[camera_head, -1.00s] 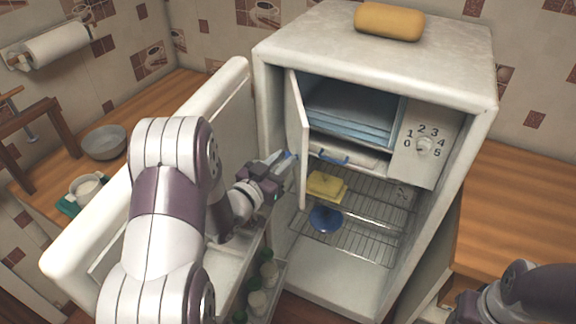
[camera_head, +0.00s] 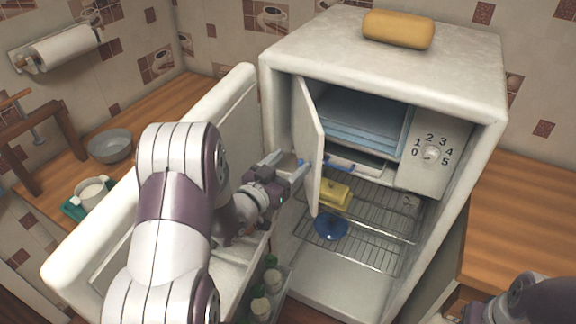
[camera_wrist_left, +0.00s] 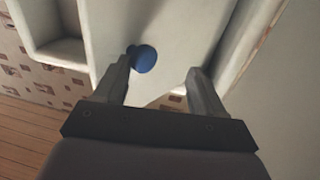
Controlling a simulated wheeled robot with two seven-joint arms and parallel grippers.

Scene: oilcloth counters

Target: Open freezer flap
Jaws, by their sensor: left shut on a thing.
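The freezer flap (camera_head: 308,145) is a white panel hinged at its left side in the top of the fridge. It stands swung out, and the freezer compartment (camera_head: 350,118) behind it shows. The flap has a blue knob (camera_wrist_left: 144,59) on its outer face, which also shows in the head view (camera_head: 300,163). My left gripper (camera_head: 287,168) is at the flap's outer face by this knob. In the left wrist view its fingers (camera_wrist_left: 160,85) stand apart, the knob close to the left finger. The exact contact cannot be made out. My right gripper is out of view.
The fridge door (camera_head: 235,110) stands open at the left, behind my left arm. A yellow dish (camera_head: 337,195) and a blue bowl (camera_head: 330,227) are on the wire shelf (camera_head: 375,235). A dial (camera_head: 431,152) sits right of the freezer. A yellow loaf-shaped thing (camera_head: 398,29) lies on top.

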